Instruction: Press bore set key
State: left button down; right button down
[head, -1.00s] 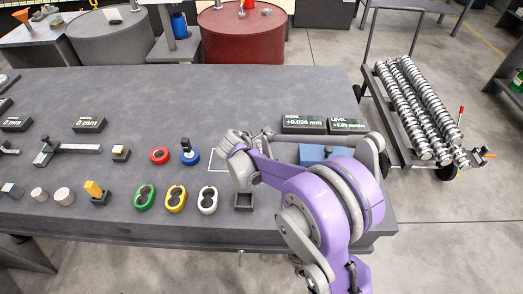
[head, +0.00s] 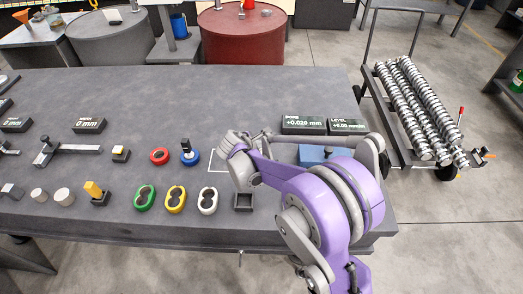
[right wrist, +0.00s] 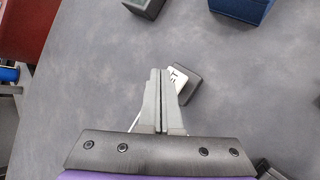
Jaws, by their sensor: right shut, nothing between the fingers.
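My right gripper (right wrist: 160,73) is shut and empty, its fingertips pointing at the bench. In the right wrist view a small dark block with a white, lettered key (right wrist: 177,77) lies just right of the fingertips, partly covered by them. The lettering is not fully legible, and I cannot tell whether the tips touch the key. In the head view, the bore display (head: 304,124) reads +0.020 mm and stands right of my right gripper. My right arm hides much of this spot there. My left gripper is not in view.
A level display (head: 347,127) stands beside the bore display. A blue block (head: 312,153) sits behind my right arm. Green (head: 145,197), yellow (head: 175,199) and white (head: 208,200) two-hole pieces line the front. The bench's back middle is clear.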

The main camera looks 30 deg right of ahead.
jog(key=shift+f, duration=0.1)
dwell(0.6)
jog(key=shift+f+b, duration=0.35)
jog(key=shift+b, duration=0.05)
jog(key=shift+f+b, duration=0.4)
jog(key=shift+f, duration=0.15)
dwell(0.5)
jog(key=shift+r, duration=0.15)
jog(key=shift+r+p, duration=0.55)
jog(key=shift+r, duration=0.25)
jog(key=shift+r+p, duration=1.55)
jog(key=shift+r, duration=1.05)
jog(key=shift+f, duration=0.1)
